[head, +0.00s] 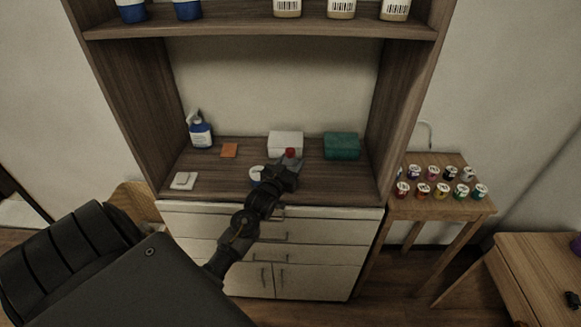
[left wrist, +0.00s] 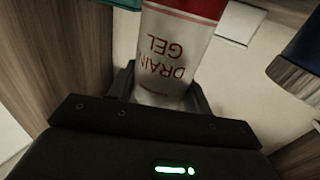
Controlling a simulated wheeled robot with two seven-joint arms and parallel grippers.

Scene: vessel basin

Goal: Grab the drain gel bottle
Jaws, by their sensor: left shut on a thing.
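The drain gel bottle (left wrist: 170,50) fills the middle of the left wrist view, white with a red band and red lettering that reads upside down. My left gripper (left wrist: 160,92) is shut on it, with a finger on each side. In the head view my left gripper (head: 283,172) reaches over the cabinet's worktop. The bottle's red top (head: 290,152) shows just beyond it, in front of the white box, and the arm hides most of the bottle. My right gripper is in neither view.
On the worktop (head: 219,182) are a blue spray bottle (head: 200,133), an orange pad (head: 229,150), a white pad (head: 184,181), a white box (head: 285,139) and a green box (head: 342,146). A round-topped item (head: 256,172) is close left of the gripper. A shelf (head: 240,28) with bottles hangs above.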

